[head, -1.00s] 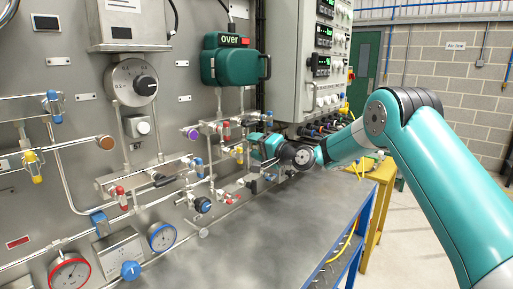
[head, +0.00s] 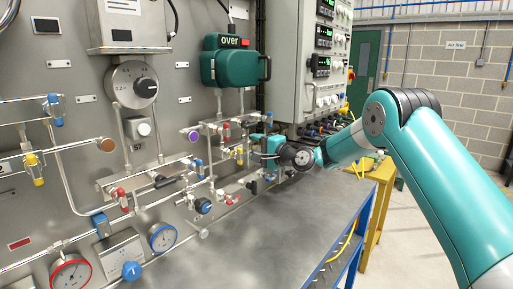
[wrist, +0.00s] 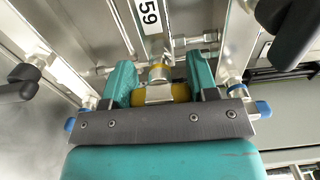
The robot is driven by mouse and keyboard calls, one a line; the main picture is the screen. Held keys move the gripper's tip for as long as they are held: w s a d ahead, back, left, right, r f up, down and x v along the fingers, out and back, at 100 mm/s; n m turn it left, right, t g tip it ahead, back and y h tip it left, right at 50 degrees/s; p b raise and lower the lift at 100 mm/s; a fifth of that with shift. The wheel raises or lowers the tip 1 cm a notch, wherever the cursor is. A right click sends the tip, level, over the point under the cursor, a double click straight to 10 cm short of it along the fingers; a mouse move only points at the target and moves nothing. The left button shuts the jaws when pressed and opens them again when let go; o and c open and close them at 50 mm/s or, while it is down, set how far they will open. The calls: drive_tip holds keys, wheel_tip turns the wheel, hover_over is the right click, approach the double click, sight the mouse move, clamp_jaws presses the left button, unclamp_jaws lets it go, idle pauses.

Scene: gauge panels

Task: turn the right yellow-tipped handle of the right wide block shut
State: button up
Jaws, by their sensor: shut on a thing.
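My gripper (head: 262,147) is at the right end of the row of valves on the panel, its body hiding most of what it holds in the head view. In the wrist view my gripper (wrist: 160,78) has its two teal fingers either side of a yellow-tipped handle (wrist: 180,92), shut on it. A silver stem (wrist: 158,72) runs from the handle towards the panel fittings. The right wide block is largely hidden behind my gripper. Another yellow-tipped handle (head: 238,152) shows just left of my gripper.
A label reading 59 (wrist: 150,18) lies beyond the fingers. Dark handles stand at the wrist view's left (wrist: 18,82) and upper right (wrist: 290,25). A grey bench (head: 270,215) runs below the panel. A green box (head: 235,65) hangs above.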

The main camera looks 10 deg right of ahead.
drive_tip(key=o, duration=0.9)
drive_tip(key=shift+b+v, duration=3.55)
drive_tip(key=shift+v, duration=5.15)
